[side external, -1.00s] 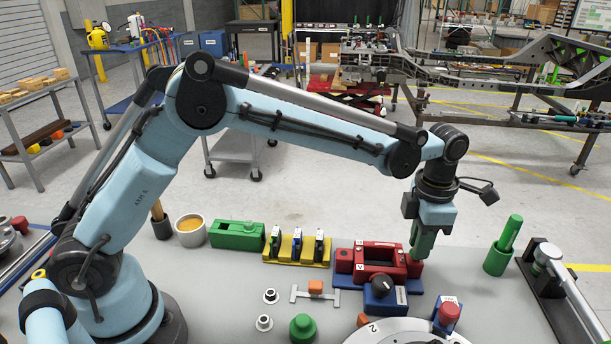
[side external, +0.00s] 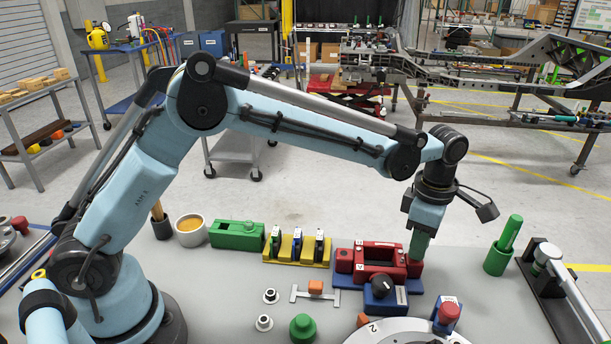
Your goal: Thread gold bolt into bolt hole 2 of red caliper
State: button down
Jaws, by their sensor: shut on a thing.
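The red caliper (side external: 378,246) sits in a blue fixture (side external: 345,283) on the grey bench, right of centre. My gripper (side external: 418,252) points down at the caliper's right end, its green fingers shut right over that end. The gold bolt cannot be made out; the fingers and the caliper's end hide whatever is between them. The bolt holes are too small or hidden to tell apart.
A blue block with a black knob (side external: 384,290) stands in front of the caliper. A yellow rack (side external: 297,249) is to its left. A green cup (side external: 497,260) holding a green rod stands to the right. A white round dial (side external: 408,333) lies in front.

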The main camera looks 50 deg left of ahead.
jog(key=shift+f+m, duration=0.15)
jog(key=shift+m, duration=0.25)
jog(key=shift+m, duration=1.7)
jog(key=shift+m, duration=1.7)
jog(key=shift+m, duration=0.9)
jog(key=shift+f+m, duration=0.1)
jog(key=shift+m, duration=0.7)
